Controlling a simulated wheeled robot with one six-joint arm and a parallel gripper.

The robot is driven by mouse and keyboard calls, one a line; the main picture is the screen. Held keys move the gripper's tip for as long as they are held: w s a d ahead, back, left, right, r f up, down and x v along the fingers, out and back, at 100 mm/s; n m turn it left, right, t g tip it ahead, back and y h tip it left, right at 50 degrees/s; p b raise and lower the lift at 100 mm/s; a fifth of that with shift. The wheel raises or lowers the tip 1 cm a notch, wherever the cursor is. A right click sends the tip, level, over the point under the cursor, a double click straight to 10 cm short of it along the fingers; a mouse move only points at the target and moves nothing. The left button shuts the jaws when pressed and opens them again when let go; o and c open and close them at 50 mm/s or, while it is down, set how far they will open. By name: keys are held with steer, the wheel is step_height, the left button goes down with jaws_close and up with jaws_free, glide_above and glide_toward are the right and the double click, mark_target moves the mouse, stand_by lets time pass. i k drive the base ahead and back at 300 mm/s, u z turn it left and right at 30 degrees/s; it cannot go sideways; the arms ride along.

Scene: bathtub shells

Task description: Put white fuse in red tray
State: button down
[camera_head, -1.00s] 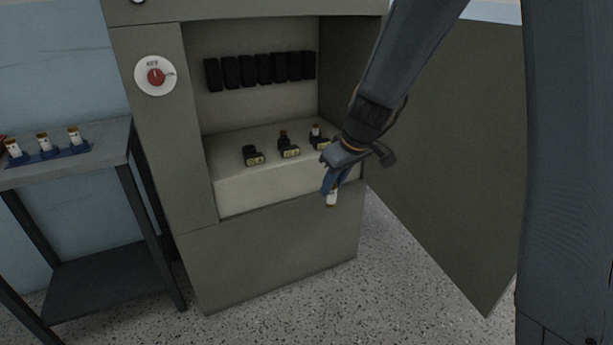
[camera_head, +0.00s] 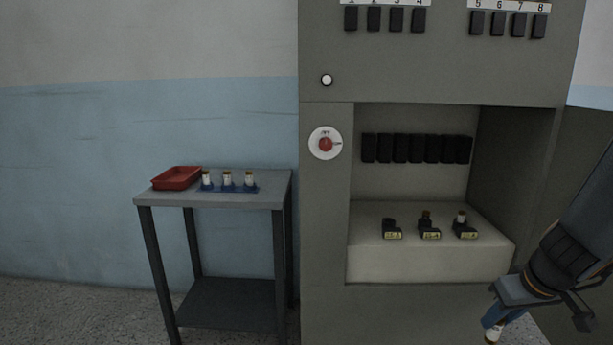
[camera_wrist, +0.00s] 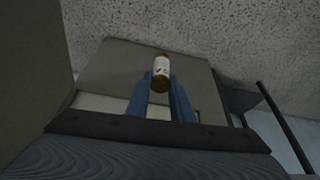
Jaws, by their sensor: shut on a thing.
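My gripper (camera_head: 492,319) is at the lower right of the head view, in front of the cabinet, with its blue fingers pointing down. It is shut on a white fuse (camera_head: 494,332) with brown ends. In the wrist view the fuse (camera_wrist: 160,72) sits between the tips of the two blue fingers (camera_wrist: 160,95). The red tray (camera_head: 177,178) lies on the left of the grey table, far to the left of my gripper. The inside of the tray looks empty.
A blue rack (camera_head: 228,188) with three white fuses stands right of the tray on the grey table (camera_head: 215,201).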

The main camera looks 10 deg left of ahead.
mark_target(179, 177)
steer(key=u, duration=2.8)
steer(key=i, duration=2.75)
steer(key=z, duration=2.4)
